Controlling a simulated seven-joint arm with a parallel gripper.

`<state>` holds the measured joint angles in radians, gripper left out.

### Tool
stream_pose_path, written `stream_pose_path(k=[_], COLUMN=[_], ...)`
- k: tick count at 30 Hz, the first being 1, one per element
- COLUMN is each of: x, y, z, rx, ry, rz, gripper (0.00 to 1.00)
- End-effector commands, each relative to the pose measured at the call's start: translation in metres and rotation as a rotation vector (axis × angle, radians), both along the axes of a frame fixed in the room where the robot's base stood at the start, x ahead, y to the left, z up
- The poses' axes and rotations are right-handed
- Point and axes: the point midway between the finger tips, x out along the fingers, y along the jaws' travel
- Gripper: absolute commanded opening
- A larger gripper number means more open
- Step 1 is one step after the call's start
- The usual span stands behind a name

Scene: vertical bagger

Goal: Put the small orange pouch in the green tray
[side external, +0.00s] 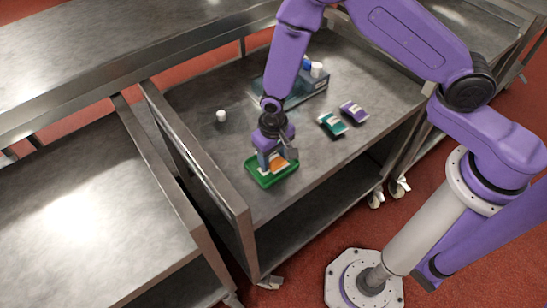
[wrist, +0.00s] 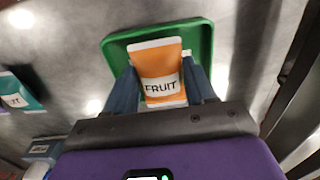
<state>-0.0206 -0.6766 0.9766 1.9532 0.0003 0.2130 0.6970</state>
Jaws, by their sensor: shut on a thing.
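The small orange pouch (wrist: 158,62) has a white label reading "FRUIT" and white ends. My gripper (wrist: 163,82) is shut on it, with one dark finger on each side. In the wrist view the pouch is over the green tray (wrist: 120,45), whose rim shows around its far end. In the side external view my gripper (side external: 272,160) points down at the green tray (side external: 265,183), and the orange pouch (side external: 281,166) shows within the tray's outline. I cannot tell whether the pouch touches the tray floor.
A teal pouch (side external: 332,124) and a purple pouch (side external: 354,111) lie on the metal table right of the tray. A small white-capped item (side external: 221,116) is at the left. A raised metal rail (side external: 195,160) runs along the table's left edge.

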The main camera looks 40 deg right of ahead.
Motion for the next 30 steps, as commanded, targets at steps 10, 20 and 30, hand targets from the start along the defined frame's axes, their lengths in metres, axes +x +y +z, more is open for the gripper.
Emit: stream_pose_path(k=[10, 20, 30], x=[0.000, 0.000, 0.000], y=[0.000, 0.000, 0.000], z=[-0.013, -0.016, -0.013], rx=[0.002, 0.001, 0.001], ry=[-0.002, -0.001, -0.002], rz=[0.000, 0.000, 0.000], gripper=[0.20, 0.80, 0.80])
